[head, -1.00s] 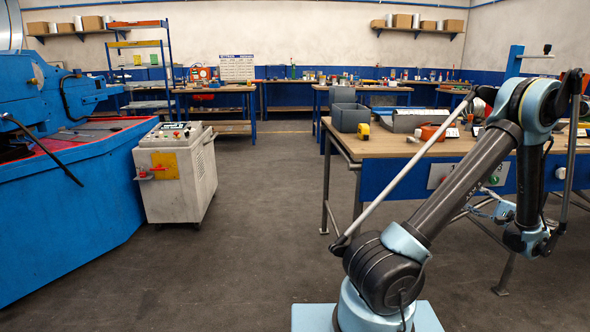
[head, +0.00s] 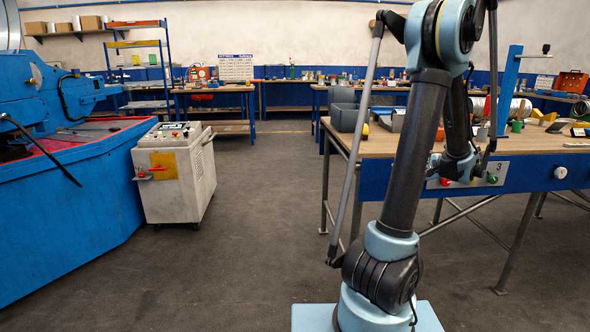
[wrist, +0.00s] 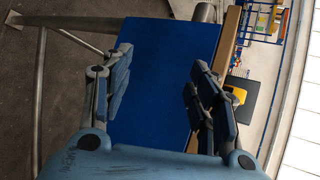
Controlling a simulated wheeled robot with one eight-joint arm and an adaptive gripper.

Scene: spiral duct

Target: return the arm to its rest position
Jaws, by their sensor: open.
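My gripper (wrist: 160,88) is open in the wrist view, with its two fingers well apart and nothing between them. Beyond the fingers is the blue front panel of the workbench, seen turned sideways. In the head view my arm stands nearly upright at the elbow, with its wrist hanging in front of the workbench (head: 530,178).
A white cabinet (head: 180,182) and a blue machine (head: 70,210) stand left. The floor between is clear.

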